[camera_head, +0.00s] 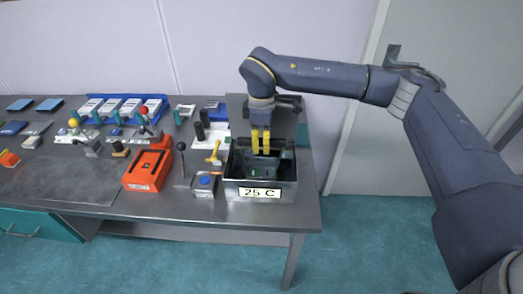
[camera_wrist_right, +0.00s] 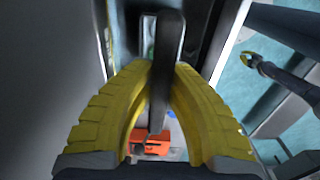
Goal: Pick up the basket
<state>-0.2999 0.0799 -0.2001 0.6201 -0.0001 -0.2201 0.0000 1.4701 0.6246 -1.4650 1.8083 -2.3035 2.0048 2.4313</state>
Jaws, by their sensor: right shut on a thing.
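My right gripper (camera_head: 260,151) points down into the open top of a grey metal bath (camera_head: 233,190) labelled "25 C". In the right wrist view its yellow fingers (camera_wrist_right: 165,75) are closed on a dark upright bar, the handle of the basket (camera_wrist_right: 166,45). The basket's body is mostly hidden inside the bath, where dark walls and a green patch show (camera_head: 263,171). I cannot tell whether it is lifted off the bottom.
An orange box (camera_head: 148,169), a black-knobbed lever (camera_head: 181,165) and a small box with a blue button (camera_head: 206,183) stand left of the bath. A yellow-handled item (camera_head: 214,152) is close beside it. The table's right edge is near the bath; bare floor (camera_head: 370,235) lies beyond.

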